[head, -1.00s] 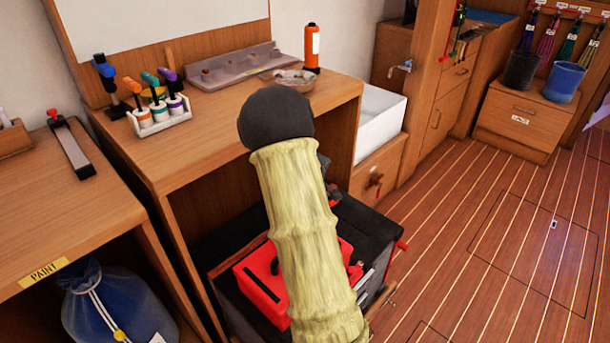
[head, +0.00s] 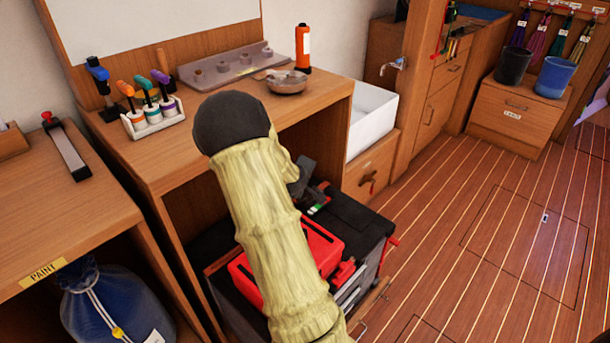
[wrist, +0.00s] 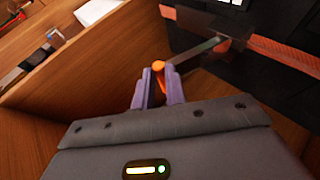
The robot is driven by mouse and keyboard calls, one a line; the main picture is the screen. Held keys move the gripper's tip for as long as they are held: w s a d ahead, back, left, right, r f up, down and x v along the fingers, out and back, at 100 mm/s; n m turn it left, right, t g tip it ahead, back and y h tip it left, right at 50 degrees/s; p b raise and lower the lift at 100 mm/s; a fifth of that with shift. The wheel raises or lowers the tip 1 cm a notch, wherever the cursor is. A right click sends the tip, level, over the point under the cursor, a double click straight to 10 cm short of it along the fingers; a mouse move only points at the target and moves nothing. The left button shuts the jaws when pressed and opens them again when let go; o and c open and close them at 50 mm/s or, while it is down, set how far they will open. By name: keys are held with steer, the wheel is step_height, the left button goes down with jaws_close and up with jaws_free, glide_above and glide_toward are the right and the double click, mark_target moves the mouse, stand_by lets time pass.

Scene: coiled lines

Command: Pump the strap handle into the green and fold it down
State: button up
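The strap handle shows in the wrist view as a grey bar (wrist: 198,48) with an orange end, running right to a dark block beside an orange strap (wrist: 290,62). My gripper (wrist: 160,75) has its two fingers close on either side of the orange end, which fills the narrow gap between them. In the head view my arm hides much of this area. Grey parts (head: 303,178) show just right of my arm, and I cannot tell which are gripper and which are handle. A small green and white gauge (head: 318,208) shows below them on the dark chest.
A red case (head: 322,250) sits on the dark chest (head: 358,222) under the wooden desk. The desk (head: 185,150) holds a bottle rack (head: 153,115), a bowl (head: 287,84) and an orange bottle (head: 302,48). The floor on the right (head: 470,230) is clear.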

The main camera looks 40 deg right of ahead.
steer(key=o, duration=0.4)
steer(key=shift+a+f, duration=0.2)
steer(key=shift+f, duration=0.2)
steer(key=shift+o, duration=0.2)
steer(key=shift+d+r, duration=0.1)
steer(key=shift+r, duration=0.05)
steer(key=p+v, duration=0.6)
steer(key=v, duration=1.1)
steer(key=shift+r+p, duration=0.15)
steer(key=shift+p, duration=0.25)
steer(key=shift+s, duration=0.1)
